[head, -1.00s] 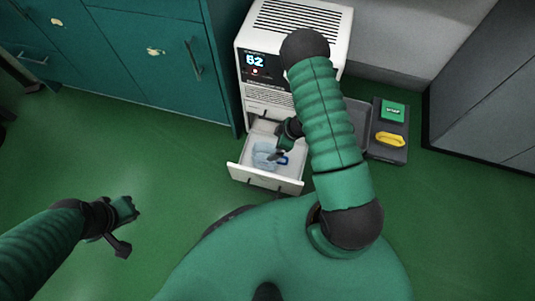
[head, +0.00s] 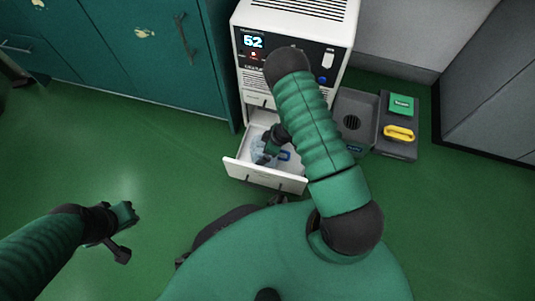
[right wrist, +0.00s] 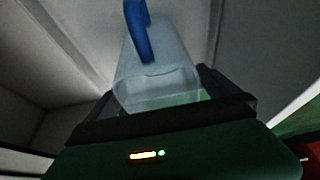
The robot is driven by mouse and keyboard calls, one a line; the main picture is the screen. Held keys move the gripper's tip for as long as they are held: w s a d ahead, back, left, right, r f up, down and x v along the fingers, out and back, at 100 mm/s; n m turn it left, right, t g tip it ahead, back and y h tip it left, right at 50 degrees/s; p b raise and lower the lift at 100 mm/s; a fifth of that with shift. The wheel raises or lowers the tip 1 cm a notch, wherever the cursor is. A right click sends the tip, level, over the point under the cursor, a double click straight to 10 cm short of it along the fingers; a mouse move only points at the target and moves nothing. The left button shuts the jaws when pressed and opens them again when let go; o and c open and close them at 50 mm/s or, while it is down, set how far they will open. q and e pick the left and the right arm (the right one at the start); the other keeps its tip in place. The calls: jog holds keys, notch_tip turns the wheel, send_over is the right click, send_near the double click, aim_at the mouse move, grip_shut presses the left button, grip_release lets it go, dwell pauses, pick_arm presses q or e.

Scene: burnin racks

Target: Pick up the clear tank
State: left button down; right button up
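The clear tank (right wrist: 155,75) is a translucent box with a blue handle (right wrist: 137,30). It sits in the pulled-out white drawer (head: 262,176), where its pale body (head: 257,157) is partly hidden by my right gripper (head: 268,150). In the right wrist view my right gripper (right wrist: 160,105) has its dark fingers spread, one on each side of the tank. I cannot tell whether they touch it. My left gripper (head: 128,232) hangs over the open floor at the left, away from the tank; its fingers are not clear.
The drawer belongs to a white machine (head: 243,75) with a display reading 52. A grey tray with a drain (head: 352,122) and a dark stand with a green block (head: 401,104) and yellow handle (head: 398,133) are at right. Teal cabinets (head: 150,60) stand left; floor is clear.

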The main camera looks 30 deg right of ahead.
jog(key=c, duration=1.6)
jog(key=shift+o, duration=0.2)
jog(key=shift+r, duration=0.15)
